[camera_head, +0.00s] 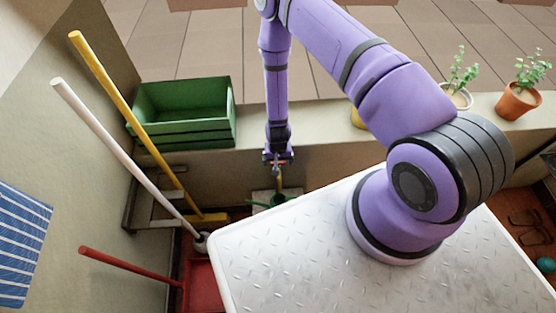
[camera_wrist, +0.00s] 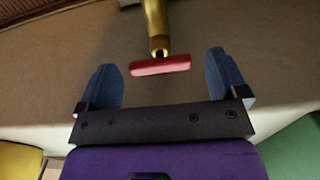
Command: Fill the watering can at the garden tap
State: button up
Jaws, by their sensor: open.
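The brass tap (camera_wrist: 154,22) with its red bar handle (camera_wrist: 160,66) shows in the wrist view. The handle lies between the two blue fingers of my gripper (camera_wrist: 164,78), with a gap on each side. My gripper is open and holds nothing. In the head view my gripper (camera_head: 277,163) is low against the front of the ledge, and the tap (camera_head: 280,182) shows as a small yellow piece just below it. A green thing (camera_head: 259,203), probably the watering can, is below the tap. It is small and partly hidden by the white top.
A green crate (camera_head: 185,132) stands on the ledge (camera_head: 318,112) to the left, with two potted plants (camera_head: 519,98) (camera_head: 457,95) to the right. Yellow (camera_head: 130,115) and white (camera_head: 125,155) poles lean at left. A red-handled dustpan (camera_head: 201,287) is on the floor.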

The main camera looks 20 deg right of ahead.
jog(key=c, duration=0.9)
jog(key=shift+n, duration=1.5)
jog(key=shift+c, duration=0.2)
jog(key=o, duration=0.9)
jog(key=shift+o, duration=0.2)
notch_tip(320, 180, up, 11)
jog(key=shift+f, duration=0.1)
